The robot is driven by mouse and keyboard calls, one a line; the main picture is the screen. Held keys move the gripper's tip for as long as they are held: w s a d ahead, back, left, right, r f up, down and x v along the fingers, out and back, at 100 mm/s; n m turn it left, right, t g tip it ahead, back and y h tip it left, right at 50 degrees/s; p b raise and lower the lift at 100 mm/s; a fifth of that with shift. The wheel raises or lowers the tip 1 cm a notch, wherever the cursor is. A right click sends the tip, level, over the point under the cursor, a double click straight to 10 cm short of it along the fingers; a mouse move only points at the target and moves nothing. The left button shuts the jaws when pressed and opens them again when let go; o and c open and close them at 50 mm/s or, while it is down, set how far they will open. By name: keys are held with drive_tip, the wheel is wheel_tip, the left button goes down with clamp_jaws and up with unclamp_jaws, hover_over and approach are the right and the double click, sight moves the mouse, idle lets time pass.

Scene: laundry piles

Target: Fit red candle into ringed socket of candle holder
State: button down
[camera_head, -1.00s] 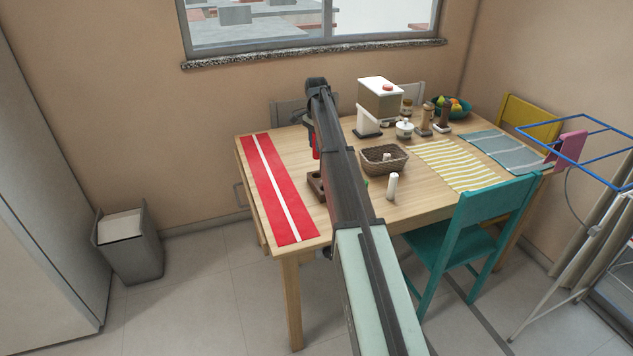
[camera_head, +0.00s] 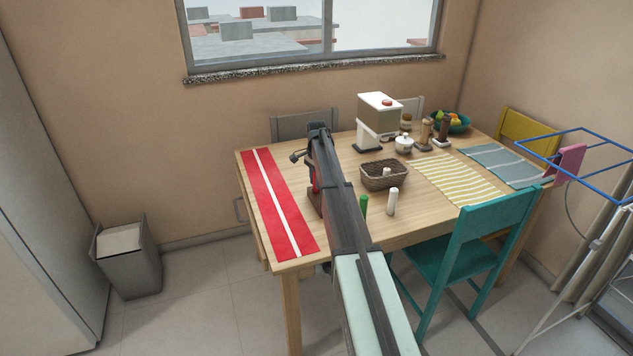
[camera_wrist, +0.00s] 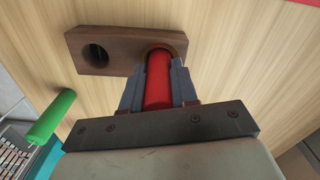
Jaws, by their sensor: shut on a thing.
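The candle holder (camera_wrist: 118,62) is a dark brown wooden block lying on the table; in the wrist view its left socket (camera_wrist: 95,55) is an empty dark hole. My gripper (camera_wrist: 158,88) is shut on the red candle (camera_wrist: 157,80), with one finger on each side. The candle's far end is over or in the right socket; how deep it is I cannot tell. In the head view my arm hides most of the holder (camera_head: 313,201), and only a sliver of the red candle (camera_head: 315,180) shows.
A green candle (camera_head: 363,205) and a white candle (camera_head: 392,201) stand to the right of my arm. A wicker basket (camera_head: 384,176) is behind them. A red striped runner (camera_head: 277,205) lies left of the holder. A teal chair (camera_head: 468,240) stands at the table's front right.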

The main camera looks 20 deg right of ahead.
drive_tip(key=shift+f, duration=0.3)
drive_tip(key=c, duration=0.9)
unclamp_jaws()
drive_tip(key=shift+o, duration=0.2)
drive_tip(key=shift+r, duration=0.1)
wheel_tip(320, 180, up, 12)
drive_tip(key=shift+r, duration=0.1)
